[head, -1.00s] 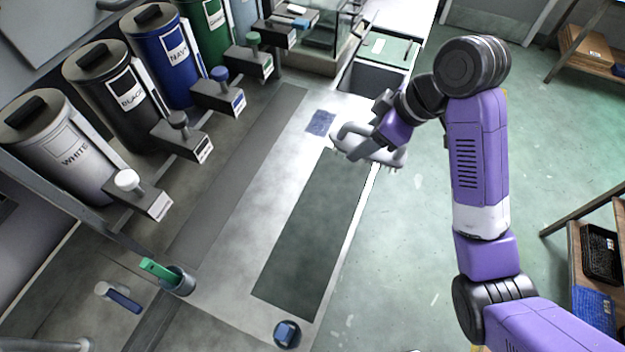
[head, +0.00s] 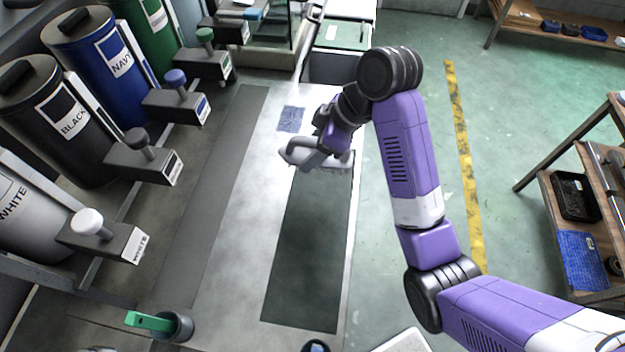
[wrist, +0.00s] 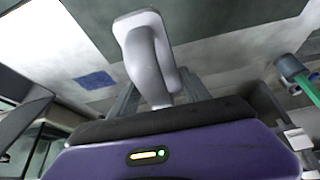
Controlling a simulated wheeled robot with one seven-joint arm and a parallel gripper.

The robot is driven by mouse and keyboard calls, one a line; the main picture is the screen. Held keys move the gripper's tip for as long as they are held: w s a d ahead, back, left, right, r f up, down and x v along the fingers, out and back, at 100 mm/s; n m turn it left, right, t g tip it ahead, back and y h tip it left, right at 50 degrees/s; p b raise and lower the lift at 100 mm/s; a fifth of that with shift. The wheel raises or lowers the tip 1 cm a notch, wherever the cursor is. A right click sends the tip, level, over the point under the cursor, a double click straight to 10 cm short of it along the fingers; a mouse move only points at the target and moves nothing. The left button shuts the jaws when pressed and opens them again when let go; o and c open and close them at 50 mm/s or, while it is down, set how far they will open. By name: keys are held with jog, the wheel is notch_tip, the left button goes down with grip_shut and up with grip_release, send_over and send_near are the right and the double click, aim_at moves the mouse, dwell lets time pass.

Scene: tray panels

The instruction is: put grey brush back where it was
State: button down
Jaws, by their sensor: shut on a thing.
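The grey brush (head: 338,160) is a pale grey block with a looped handle and bristles along its lower edge. My gripper (head: 308,158) is shut on its handle and holds it over the far end of the dark panel on the bench. In the wrist view the grey brush (wrist: 150,55) fills the space ahead of my gripper (wrist: 158,100); the fingertips are partly hidden behind my wrist. I cannot tell whether the bristles touch the bench.
A blue cloth (head: 291,119) lies on the bench just beyond the brush. Labelled paint drums with taps, such as the navy one (head: 97,65), line the left. A cup with a green-handled tool (head: 172,325) stands at the near left. A shelf (head: 590,225) stands at right, past open floor.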

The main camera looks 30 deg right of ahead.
notch_tip(320, 180, down, 9)
jog(key=shift+f+p, duration=0.15)
jog(key=shift+p, duration=0.25)
jog(key=shift+f, duration=0.15)
jog(key=c, duration=0.5)
grip_release()
jog(key=v, duration=1.1)
jog(key=shift+r+p, duration=0.3)
jog(key=shift+s+d+r+p, duration=0.15)
jog(key=shift+s+r+p, duration=0.05)
jog(key=shift+r+p, duration=0.2)
jog(key=shift+f, duration=0.1)
